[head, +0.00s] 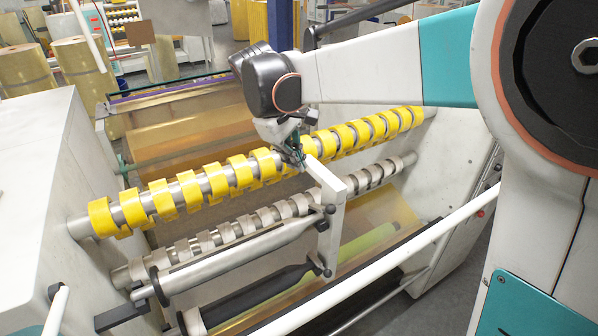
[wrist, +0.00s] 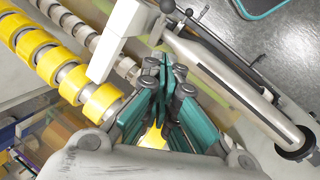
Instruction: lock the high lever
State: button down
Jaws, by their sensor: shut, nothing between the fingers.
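A white bracket arm (head: 327,205) stands in front of the rollers. The high lever (head: 329,209), small with a dark knob, sits on its upper part, at the end of the upper steel roller. A second dark lever (head: 326,272) is lower on the same arm. In the wrist view the dark knob (wrist: 167,6) shows at the top edge, beyond my fingertips. My gripper (head: 298,160) is shut and empty, near the yellow-ringed shaft and just left of the bracket arm's top. In the wrist view my gripper (wrist: 165,66) points toward the knob, apart from it.
The shaft with several yellow rings (head: 188,191) runs close behind my gripper. A second shaft with pale rings (head: 228,231) lies below it. The upper steel roller (head: 235,258) lies left of the bracket. A white rail (head: 400,262) crosses the front.

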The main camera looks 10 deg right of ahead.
jog(key=s+d+p+x, duration=0.1)
jog(key=p+x, duration=0.1)
jog(key=x, duration=1)
jog(key=shift+s+d+f, duration=0.2)
jog(key=shift+s+d, duration=0.3)
